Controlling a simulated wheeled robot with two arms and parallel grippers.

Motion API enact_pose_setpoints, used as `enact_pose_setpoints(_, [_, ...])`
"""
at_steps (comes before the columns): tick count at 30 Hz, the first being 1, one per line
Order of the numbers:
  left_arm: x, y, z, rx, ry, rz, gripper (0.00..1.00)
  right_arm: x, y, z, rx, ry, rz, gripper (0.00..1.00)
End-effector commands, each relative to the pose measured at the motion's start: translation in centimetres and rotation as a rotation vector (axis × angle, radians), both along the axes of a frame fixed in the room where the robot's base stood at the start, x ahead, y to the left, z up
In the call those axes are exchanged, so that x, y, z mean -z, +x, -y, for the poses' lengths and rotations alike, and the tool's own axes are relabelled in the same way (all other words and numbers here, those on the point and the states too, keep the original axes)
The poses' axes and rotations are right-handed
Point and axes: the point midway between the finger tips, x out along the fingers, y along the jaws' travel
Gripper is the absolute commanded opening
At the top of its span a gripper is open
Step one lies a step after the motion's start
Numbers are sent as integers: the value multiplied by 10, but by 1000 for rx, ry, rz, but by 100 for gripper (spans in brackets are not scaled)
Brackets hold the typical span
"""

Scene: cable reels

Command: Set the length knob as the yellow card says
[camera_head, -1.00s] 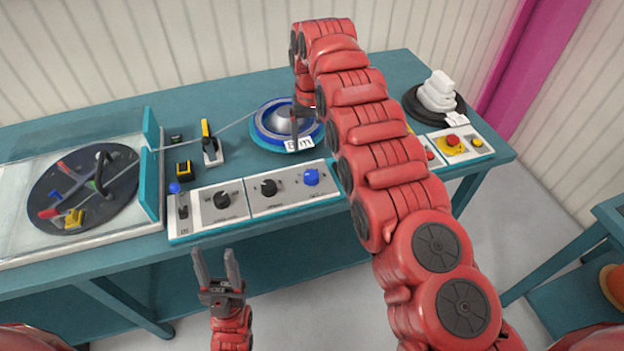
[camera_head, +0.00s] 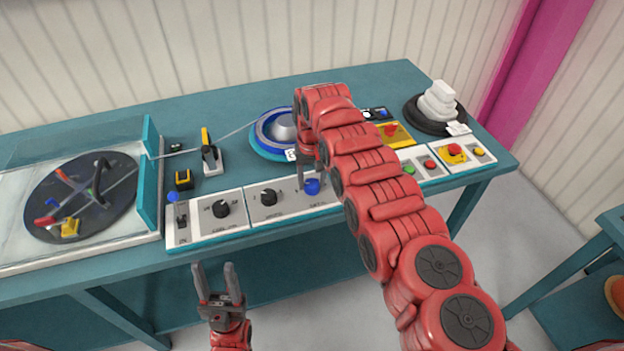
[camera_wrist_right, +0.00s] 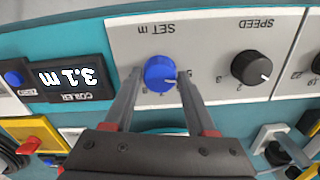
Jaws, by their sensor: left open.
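The blue length knob (camera_head: 312,187) sits on the white panel marked SET m, with its white pointer line visible in the right wrist view (camera_wrist_right: 160,74). My right gripper (camera_head: 303,183) is down at the knob; in the right wrist view its two fingers (camera_wrist_right: 159,80) stand apart on either side of it, with little gap. I cannot tell if they touch it. My left gripper (camera_head: 219,282) is open and empty in front of the table. A white label (camera_head: 291,155) on the blue reel is partly hidden by my right arm. I cannot make out a yellow card with readable writing.
A black speed knob (camera_head: 269,197) sits left of the blue knob. A coiler display (camera_wrist_right: 70,78) appears to read 3.1 m, upside down. A yellow plate with a red part (camera_head: 398,134) and red and green buttons lie to the right. A blue reel (camera_head: 268,133) stands behind.

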Motion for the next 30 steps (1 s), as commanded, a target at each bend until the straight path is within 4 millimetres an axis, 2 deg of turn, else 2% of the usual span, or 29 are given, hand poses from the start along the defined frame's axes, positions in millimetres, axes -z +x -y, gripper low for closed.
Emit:
enact_pose_setpoints(1, [0,0,0,0,0,0,50,0,0,0,0,0,0,46])
enact_pose_setpoints(9, [0,0,0,0,0,0,50,0,0,0,0,0,0,0])
enact_pose_setpoints(20, [-1,0,0,0,0,0,50,0,0,0,54,0,1,0])
enact_pose_setpoints(30, [-4,0,0,0,0,0,50,-1,1,0,297,0,2,0])
